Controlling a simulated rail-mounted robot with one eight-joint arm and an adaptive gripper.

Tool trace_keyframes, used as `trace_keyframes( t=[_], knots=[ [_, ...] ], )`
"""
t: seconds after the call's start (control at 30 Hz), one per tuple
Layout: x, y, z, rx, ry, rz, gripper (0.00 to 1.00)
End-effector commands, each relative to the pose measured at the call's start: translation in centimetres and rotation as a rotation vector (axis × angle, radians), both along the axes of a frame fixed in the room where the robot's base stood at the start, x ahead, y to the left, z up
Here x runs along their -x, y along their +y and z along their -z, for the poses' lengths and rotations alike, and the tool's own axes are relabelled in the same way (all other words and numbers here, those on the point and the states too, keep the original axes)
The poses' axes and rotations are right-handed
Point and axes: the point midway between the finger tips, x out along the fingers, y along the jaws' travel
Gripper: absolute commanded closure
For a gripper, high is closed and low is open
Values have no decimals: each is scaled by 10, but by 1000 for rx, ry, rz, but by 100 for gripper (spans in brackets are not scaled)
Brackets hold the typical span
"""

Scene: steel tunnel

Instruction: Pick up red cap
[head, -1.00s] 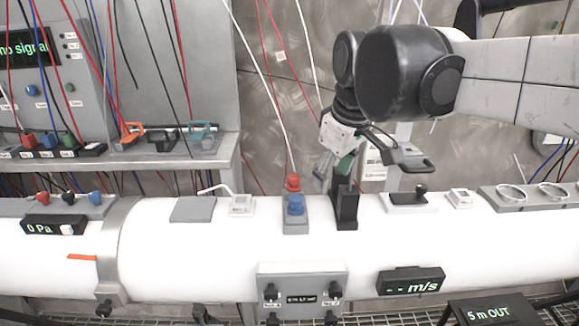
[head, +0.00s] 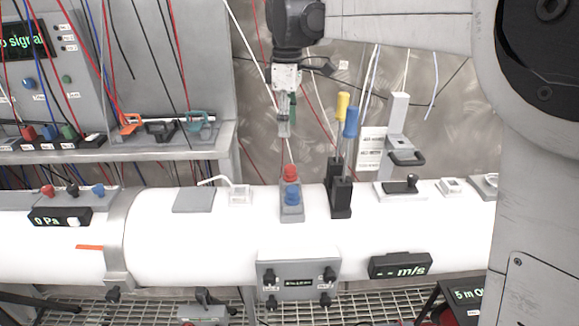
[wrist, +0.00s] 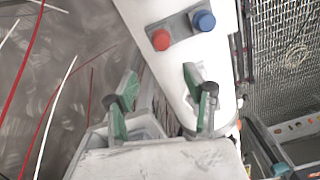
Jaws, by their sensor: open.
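The red cap (head: 290,173) sits on a small grey block on top of the white pipe, just behind the blue cap (head: 291,192). In the wrist view the red cap (wrist: 161,39) is at top centre, left of the blue cap (wrist: 203,20). My gripper (head: 286,128) hangs above and slightly behind the red cap, apart from it. In the wrist view its two green-padded fingers (wrist: 161,95) are spread with nothing between them.
A black holder (head: 340,195) with a yellow-handled and a blue-handled tool stands right of the caps. A grey post with a black handle (head: 405,158) stands farther right. A white hose fitting (head: 240,193) is to the left. Cables hang behind.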

Motion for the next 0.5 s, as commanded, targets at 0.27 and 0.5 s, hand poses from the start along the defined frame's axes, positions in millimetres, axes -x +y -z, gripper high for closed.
trace_keyframes(
  t=[0.27, 0.5],
  knots=[
    [1, -1, 48, 0, -1, 2, 53],
    [1, -1, 74, -1, -1, 2, 53]
  ],
)
